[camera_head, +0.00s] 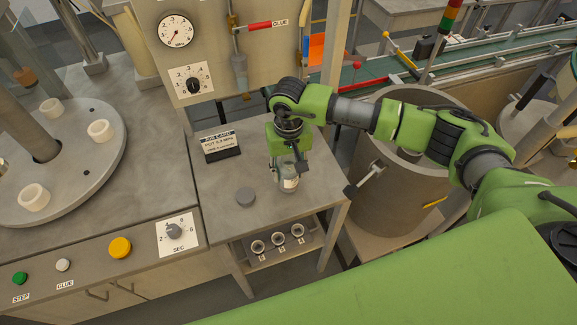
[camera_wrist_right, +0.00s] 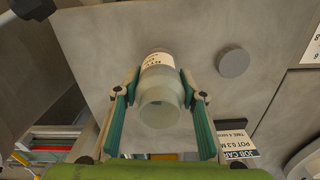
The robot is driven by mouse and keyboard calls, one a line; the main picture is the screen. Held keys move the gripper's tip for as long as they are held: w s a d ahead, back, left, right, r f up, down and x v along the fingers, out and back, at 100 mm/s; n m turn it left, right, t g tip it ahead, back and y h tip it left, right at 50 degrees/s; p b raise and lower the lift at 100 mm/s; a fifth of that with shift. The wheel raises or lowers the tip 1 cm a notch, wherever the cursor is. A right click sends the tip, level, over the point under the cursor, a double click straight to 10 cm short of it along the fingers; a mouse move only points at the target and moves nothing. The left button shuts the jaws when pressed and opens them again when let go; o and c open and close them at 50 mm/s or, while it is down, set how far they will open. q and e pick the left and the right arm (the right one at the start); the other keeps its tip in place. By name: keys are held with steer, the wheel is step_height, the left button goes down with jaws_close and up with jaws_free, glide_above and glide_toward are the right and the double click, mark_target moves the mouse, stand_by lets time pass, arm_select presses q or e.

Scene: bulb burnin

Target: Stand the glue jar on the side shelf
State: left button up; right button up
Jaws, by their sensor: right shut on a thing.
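The glue jar (camera_head: 289,185) is pale and translucent with a white label, and it is upright over the grey side shelf (camera_head: 225,180). My right gripper (camera_head: 287,166) comes down on it from above and hides its upper part in the head view. In the wrist view the jar (camera_wrist_right: 160,95) is between the two green fingers of the right gripper (camera_wrist_right: 161,112), which is shut on it. Its round top faces the camera. I cannot tell whether its base touches the shelf. My left gripper is in neither view.
A grey disc (camera_head: 245,197) lies on the shelf left of the jar, with a job card (camera_head: 220,146) behind it. Small cups (camera_head: 278,239) sit in a rack below the front edge. A large grey bin (camera_head: 397,190) stands to the right. The shelf's front left is clear.

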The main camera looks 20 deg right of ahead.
steer(key=shift+f, duration=0.15)
steer(key=o, duration=1.3)
steer(key=shift+r, duration=0.3)
step_height(320, 180, up, 11)
steer(key=b, duration=0.4)
steer(key=shift+r+b, duration=0.15)
steer(key=shift+b, duration=0.25)
steer(key=shift+r, duration=0.25)
